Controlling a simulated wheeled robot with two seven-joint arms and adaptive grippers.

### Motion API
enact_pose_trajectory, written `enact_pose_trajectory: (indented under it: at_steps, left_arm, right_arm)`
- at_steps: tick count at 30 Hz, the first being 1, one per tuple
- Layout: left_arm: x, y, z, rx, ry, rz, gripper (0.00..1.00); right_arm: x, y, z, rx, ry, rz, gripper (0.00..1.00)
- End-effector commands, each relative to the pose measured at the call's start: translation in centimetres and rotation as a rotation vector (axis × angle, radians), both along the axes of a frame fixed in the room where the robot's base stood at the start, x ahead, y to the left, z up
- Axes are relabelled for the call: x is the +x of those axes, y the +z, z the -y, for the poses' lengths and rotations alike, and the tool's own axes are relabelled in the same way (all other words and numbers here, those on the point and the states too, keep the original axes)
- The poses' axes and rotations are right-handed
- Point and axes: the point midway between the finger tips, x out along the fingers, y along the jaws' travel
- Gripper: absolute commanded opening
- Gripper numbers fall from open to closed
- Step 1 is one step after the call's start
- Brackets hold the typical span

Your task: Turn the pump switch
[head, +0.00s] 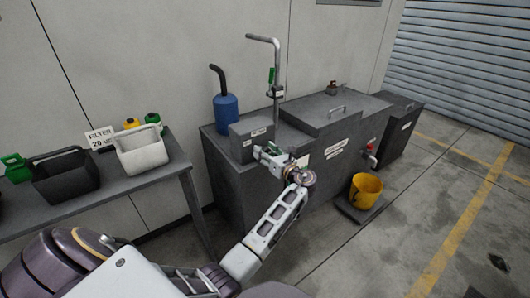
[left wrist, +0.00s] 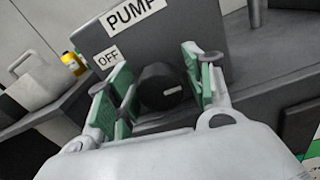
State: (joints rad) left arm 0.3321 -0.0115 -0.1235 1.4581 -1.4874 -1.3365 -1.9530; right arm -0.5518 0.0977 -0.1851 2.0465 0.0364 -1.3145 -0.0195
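The pump switch is a black round knob (left wrist: 160,86) on the front of a grey box (left wrist: 150,45) labelled PUMP, with an OFF label (left wrist: 108,57) to the knob's upper left. In the head view the box (head: 245,144) stands on the left end of a dark grey cabinet. My left gripper (head: 268,155) is at the box front and hides the knob there. In the left wrist view my left gripper (left wrist: 162,92) is open, its green-padded fingers on either side of the knob. I cannot tell whether they touch it. My right gripper is not in view.
A blue bottle (head: 226,113) stands behind the box, and an upright bent pipe (head: 277,75) rises beside it. A yellow bucket (head: 366,190) is below a red-handled tap (head: 370,150). A side table (head: 150,185) at left holds a white bin (head: 142,154).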

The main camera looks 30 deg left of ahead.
Motion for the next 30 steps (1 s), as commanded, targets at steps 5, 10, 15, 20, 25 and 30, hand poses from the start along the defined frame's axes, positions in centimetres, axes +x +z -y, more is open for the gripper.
enact_pose_trajectory:
  at_steps: [5, 10, 15, 20, 25, 30]
  left_arm:
    - [0.0, 0.0, 0.0, 0.0, 0.0, 0.0, 0.24]
    - [0.0, 0.0, 0.0, 0.0, 0.0, 0.001, 0.14]
    - [0.0, 0.0, 0.0, -0.005, 0.0, 0.012, 0.14]
    - [0.0, 0.1, 0.0, -0.017, 0.0, 0.042, 0.14]
    - [0.0, 0.1, -0.1, -0.041, 0.0, 0.101, 0.14]
    - [-0.1, 0.2, -0.1, -0.076, 0.001, 0.188, 0.14]
  right_arm:
    - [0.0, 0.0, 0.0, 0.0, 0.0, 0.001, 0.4]
    - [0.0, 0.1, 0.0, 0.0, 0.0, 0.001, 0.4]
    - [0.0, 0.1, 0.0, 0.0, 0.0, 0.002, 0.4]
    - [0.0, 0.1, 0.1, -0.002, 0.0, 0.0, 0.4]
    - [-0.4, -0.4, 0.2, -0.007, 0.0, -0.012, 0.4]
    - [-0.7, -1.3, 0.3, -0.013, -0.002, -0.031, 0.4]
